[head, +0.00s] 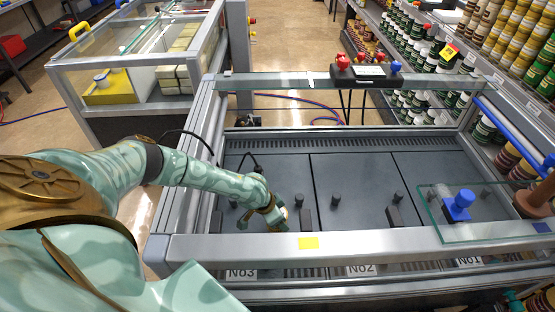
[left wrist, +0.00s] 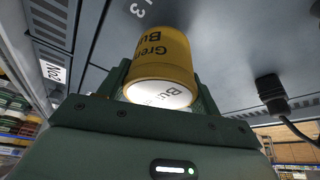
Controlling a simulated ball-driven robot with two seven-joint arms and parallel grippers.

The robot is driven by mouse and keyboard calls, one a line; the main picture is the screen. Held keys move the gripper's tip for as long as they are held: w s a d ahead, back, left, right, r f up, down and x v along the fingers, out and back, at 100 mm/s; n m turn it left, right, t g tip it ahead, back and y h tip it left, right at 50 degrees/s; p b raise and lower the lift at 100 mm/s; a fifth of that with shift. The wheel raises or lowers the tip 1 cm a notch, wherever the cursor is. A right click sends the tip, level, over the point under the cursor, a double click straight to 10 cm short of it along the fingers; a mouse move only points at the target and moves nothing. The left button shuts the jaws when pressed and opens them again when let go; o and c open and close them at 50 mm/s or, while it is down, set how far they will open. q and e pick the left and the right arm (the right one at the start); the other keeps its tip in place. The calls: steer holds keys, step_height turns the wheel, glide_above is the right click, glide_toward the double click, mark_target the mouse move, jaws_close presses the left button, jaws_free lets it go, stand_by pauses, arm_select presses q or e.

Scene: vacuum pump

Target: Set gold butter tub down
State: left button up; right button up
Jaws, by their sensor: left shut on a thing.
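The gold butter tub (left wrist: 164,57) is between the fingers of my left gripper (left wrist: 160,95) in the left wrist view, its white lid end toward the camera and dark lettering on its side. My left gripper (head: 275,218) is shut on the tub. In the head view it reaches low over the dark grey panel floor (head: 275,168) of the framed bench, near the front rail. Only a small gold patch of the tub (head: 284,213) shows there. Whether the tub touches the panel cannot be told. My right gripper is not in view.
Black knobs and blocks (head: 335,200) stand on the panels. A metal front rail (head: 350,243) with a yellow label runs close by. A glass plate with a blue knob (head: 458,205) is at the right. A black plug with a cable (left wrist: 271,92) is beside the gripper.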

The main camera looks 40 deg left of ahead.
arm_select(q)
step_height(320, 180, down, 3)
steer(key=shift+r+b, duration=0.15)
steer(key=shift+b, duration=0.3)
steer(key=shift+r, duration=0.1)
steer(key=o, duration=0.7)
steer(key=shift+f, duration=0.2)
steer(key=o, duration=0.5)
steer(key=shift+c, duration=0.2)
steer(key=shift+r, duration=0.1)
steer(key=shift+r, duration=0.25)
steer(key=p+v, duration=0.5)
steer(key=v, duration=0.6)
steer(key=shift+r, duration=0.35)
